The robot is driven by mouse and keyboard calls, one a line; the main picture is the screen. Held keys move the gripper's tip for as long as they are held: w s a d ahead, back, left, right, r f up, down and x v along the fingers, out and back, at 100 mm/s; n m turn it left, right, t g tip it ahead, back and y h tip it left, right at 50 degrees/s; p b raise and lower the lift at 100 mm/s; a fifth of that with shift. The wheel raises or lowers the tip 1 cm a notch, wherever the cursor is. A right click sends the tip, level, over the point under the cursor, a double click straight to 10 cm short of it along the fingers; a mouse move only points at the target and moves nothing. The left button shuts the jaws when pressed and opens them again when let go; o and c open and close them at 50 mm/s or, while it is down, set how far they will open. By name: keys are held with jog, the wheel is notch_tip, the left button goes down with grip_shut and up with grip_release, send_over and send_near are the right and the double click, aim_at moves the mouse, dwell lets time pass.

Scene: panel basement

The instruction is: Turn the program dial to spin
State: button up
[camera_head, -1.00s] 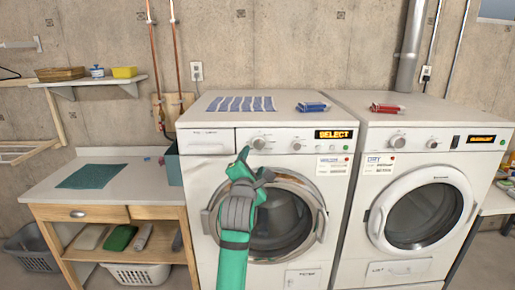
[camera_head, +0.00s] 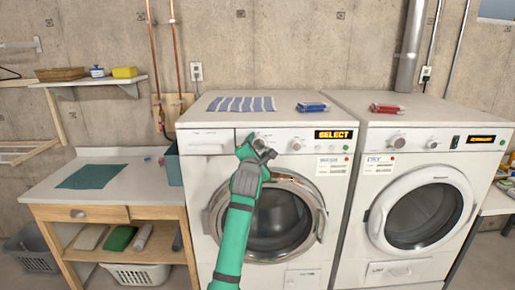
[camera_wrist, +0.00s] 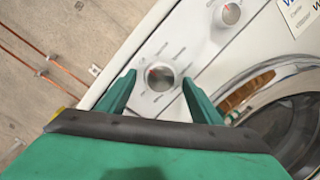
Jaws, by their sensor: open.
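The washer (camera_head: 205,170) is the left of two white machines, and its display (camera_head: 333,134) reads "SELECT". Its left dial (camera_wrist: 160,76) is a round silver knob with printed marks around it; I cannot read them. In the head view my gripper mostly hides this dial. A second, smaller knob (camera_head: 296,145) is to its right, also at the top of the wrist view (camera_wrist: 230,13). My gripper (camera_head: 262,144) is open in front of the left dial. In the wrist view its two green fingers (camera_wrist: 159,78) stand on either side of the dial; contact cannot be told.
The round washer door (camera_head: 312,200) protrudes below the panel. A striped cloth (camera_head: 240,104) and a blue item (camera_head: 312,107) lie on top. The dryer (camera_head: 345,240) stands close on the right, and a wooden-framed counter (camera_head: 130,165) on the left.

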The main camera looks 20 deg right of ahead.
jog(key=shift+w, duration=0.1)
jog(key=c, duration=1.1)
jog(key=shift+o, duration=0.2)
